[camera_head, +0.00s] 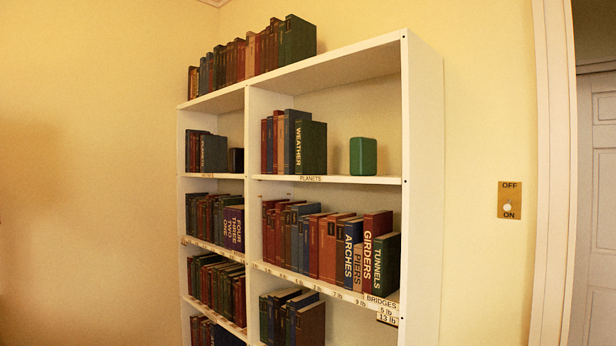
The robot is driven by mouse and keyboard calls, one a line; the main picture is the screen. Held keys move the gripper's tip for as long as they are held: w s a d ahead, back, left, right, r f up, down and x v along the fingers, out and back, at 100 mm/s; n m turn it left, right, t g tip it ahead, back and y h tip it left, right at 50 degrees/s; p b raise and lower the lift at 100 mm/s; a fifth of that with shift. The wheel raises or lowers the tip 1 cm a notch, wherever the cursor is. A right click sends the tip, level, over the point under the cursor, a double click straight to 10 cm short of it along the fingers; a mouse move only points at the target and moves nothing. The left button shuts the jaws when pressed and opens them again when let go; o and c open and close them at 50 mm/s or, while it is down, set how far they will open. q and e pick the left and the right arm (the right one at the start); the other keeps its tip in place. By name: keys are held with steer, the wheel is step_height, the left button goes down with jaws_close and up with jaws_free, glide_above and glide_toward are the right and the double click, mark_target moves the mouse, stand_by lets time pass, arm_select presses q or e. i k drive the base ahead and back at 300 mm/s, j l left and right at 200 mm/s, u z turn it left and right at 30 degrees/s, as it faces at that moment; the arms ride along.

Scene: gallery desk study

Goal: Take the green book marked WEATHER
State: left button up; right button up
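The green book marked WEATHER (313,148) stands upright on the white bookcase's upper right shelf, labelled PLANETS. Its spine, with pale lettering, faces me. It is at the right end of a short row, touching or close to a blue book (291,142) on its left. To its right is a gap of bare shelf, then a green block-like object (363,156). Neither of my grippers is in view.
The white bookcase (424,190) stands against a yellow wall. Lower shelves hold more books, including one marked TUNNELS (386,264). More books (299,40) stand on top. A switch plate (509,200) and a door (603,200) are at the right.

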mark_target(311, 136)
steer(key=i+l, duration=0.1)
steer(key=i, duration=1.15)
steer(key=i+j, duration=1.35)
steer(key=i, duration=0.15)
steer(key=i+j, duration=0.2)
steer(key=j, duration=0.2)
steer(key=i+j, duration=0.15)
steer(key=j, duration=0.2)
steer(key=i+j, duration=0.2)
steer(key=j, duration=0.2)
steer(key=i+j, duration=0.15)
steer(key=j, duration=0.25)
steer(key=i+j+z, duration=0.15)
steer(key=j, duration=0.15)
steer(key=i+j+z, duration=0.1)
steer(key=j, duration=0.2)
steer(key=i+j+z, duration=0.15)
steer(key=j, duration=0.2)
steer(key=i+j+z, duration=0.15)
steer(key=j, duration=0.2)
